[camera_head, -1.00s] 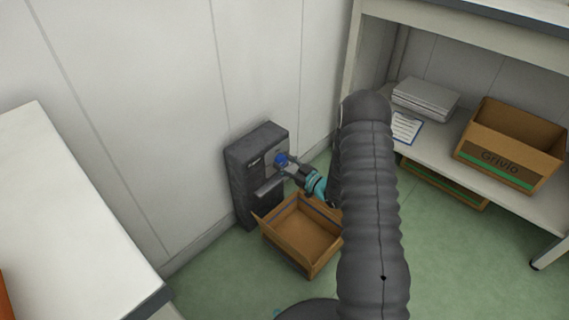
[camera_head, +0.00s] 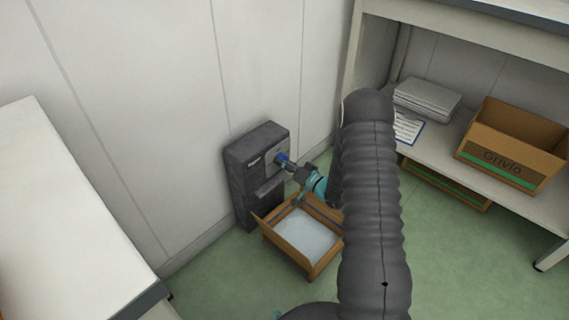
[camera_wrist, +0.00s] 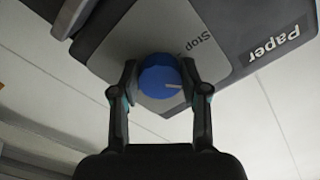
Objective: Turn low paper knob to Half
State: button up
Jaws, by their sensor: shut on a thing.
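The blue paper knob (camera_wrist: 160,77) sits on a light grey plate (camera_wrist: 225,45) on the dark dispenser (camera_head: 250,165) marked "Paper". My gripper (camera_wrist: 160,90) has one finger on each side of the knob and is shut on it. A pale pointer line on the knob's face points right in the wrist view. The word "Stop" shows on the plate above the knob; no "Half" label can be read. In the head view the knob (camera_head: 283,158) is small and partly behind my gripper (camera_head: 290,164).
A cardboard box (camera_head: 272,243) below the dispenser holds white material (camera_head: 306,236). To the right, a shelf (camera_head: 520,196) carries a stack of paper (camera_head: 428,97), a clipboard (camera_head: 408,127) and a "Grivio" box (camera_head: 505,158). A white table (camera_head: 60,200) stands at left.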

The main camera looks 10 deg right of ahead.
jog(key=shift+r+m+p, duration=0.15)
jog(key=shift+m+p, duration=0.4)
jog(key=shift+m, duration=3.15)
jog(key=o, duration=1.1)
jog(key=shift+o, duration=0.2)
jog(key=v, duration=1.2)
jog(key=shift+a, duration=0.1)
